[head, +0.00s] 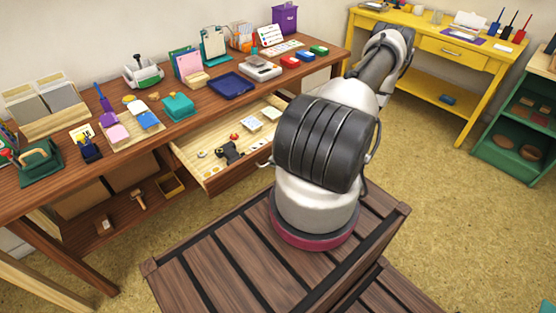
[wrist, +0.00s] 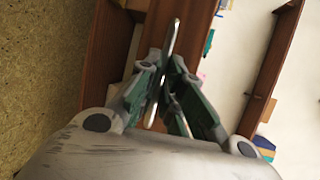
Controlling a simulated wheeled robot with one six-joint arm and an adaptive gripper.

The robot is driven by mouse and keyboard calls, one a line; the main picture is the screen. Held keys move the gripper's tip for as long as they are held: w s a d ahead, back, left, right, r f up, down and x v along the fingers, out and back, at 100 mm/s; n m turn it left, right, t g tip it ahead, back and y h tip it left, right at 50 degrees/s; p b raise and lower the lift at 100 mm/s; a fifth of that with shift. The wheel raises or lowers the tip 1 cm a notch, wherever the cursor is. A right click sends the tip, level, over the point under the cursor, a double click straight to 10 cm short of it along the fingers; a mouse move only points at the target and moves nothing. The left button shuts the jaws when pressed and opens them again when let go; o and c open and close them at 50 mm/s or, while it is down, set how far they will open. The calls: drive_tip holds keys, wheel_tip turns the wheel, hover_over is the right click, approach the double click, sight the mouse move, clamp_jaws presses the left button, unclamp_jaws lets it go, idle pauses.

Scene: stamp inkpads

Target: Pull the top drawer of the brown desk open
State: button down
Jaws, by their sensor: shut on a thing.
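The brown desk (head: 330,58) stands along the wall in the head view. Its top drawer (head: 240,172) is pulled well out, with its pale inside showing. In the wrist view, my gripper (wrist: 165,85) is shut around a thin metal handle bar (wrist: 174,42), in front of brown wood (wrist: 195,25).
Inside the drawer lie a black object (head: 230,152), pale blocks (head: 253,124) and small round pieces. Stamps, inkpads and a blue tray (head: 231,86) stand on the desktop. A yellow table (head: 440,50) and a green shelf (head: 520,125) are at the right, with open floor between.

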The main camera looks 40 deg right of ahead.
drive_tip(key=c, duration=1.6)
unclamp_jaws()
drive_tip(key=shift+o, duration=0.2)
drive_tip(key=shift+r, duration=0.1)
drive_tip(key=o, duration=1.1)
drive_tip(key=r, duration=0.7)
drive_tip(key=shift+w+r, duration=0.1)
drive_tip(key=shift+w, duration=0.2)
drive_tip(key=shift+s+r, duration=0.2)
drive_tip(key=shift+r, duration=0.4)
drive_tip(key=shift+s+r, duration=0.15)
drive_tip(key=shift+r, duration=0.45)
drive_tip(key=c, duration=0.5)
drive_tip(key=shift+r, duration=0.1)
drive_tip(key=c, duration=0.6)
drive_tip(key=shift+w, duration=0.1)
